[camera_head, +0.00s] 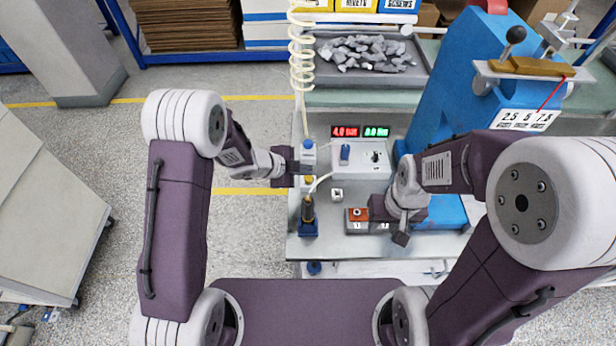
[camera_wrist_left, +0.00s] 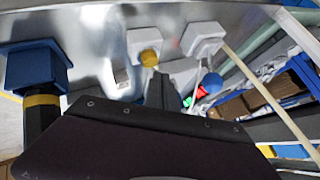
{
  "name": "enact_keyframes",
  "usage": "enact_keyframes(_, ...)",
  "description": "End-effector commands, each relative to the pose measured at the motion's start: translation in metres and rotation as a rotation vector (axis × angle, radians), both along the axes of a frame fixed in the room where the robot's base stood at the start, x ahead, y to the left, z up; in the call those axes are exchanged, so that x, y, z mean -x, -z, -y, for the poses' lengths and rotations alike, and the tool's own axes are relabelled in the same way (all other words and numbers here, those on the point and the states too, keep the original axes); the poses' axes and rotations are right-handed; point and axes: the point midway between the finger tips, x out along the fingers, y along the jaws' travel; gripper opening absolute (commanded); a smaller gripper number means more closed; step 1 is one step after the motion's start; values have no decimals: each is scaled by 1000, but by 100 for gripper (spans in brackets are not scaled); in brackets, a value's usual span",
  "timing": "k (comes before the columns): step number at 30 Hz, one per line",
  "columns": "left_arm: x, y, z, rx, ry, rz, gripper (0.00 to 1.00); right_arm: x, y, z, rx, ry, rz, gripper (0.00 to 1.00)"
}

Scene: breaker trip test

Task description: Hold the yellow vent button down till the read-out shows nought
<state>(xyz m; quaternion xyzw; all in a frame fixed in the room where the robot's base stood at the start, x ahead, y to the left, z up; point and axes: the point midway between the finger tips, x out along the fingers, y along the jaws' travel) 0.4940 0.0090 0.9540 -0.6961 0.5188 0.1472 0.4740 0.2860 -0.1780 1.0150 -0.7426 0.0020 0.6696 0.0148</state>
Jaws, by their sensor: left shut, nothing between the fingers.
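The yellow vent button (camera_head: 309,180) shows as a small spot beside my left gripper (camera_head: 301,171) in the head view. In the left wrist view the yellow button (camera_wrist_left: 150,58) sits on a white block. My left gripper (camera_wrist_left: 160,78) is shut and empty, its fingertips close to the button; I cannot tell whether they touch it. The read-out has a red display (camera_head: 345,131) that seems to show 4.0 and a green display (camera_head: 376,131) that seems to show 0.0. My right gripper (camera_head: 402,236) is low over the bench at right; its fingers are too unclear to read.
An orange-topped block (camera_head: 357,214) lies left of my right gripper. A dark tool with a yellow band (camera_head: 308,208) stands in a blue holder at the bench's left. A blue machine (camera_head: 440,110) rises at the right. A tray of grey pieces (camera_head: 367,54) lies behind.

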Motion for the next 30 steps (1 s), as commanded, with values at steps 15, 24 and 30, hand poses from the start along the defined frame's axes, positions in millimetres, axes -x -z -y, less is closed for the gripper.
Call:
enact_keyframes(15, 0, 0, 0, 0, 0, 0, 0, 0, 0, 0, 0, 0, 0, 36)
enact_keyframes(24, 0, 0, 0, 0, 0, 0, 0, 0, 0, 0, 0, 0, 0, 36)
enact_keyframes(30, 0, 7, 0, 0, 0, 0, 0, 0, 5, 0, 0, 0, 0, 36)
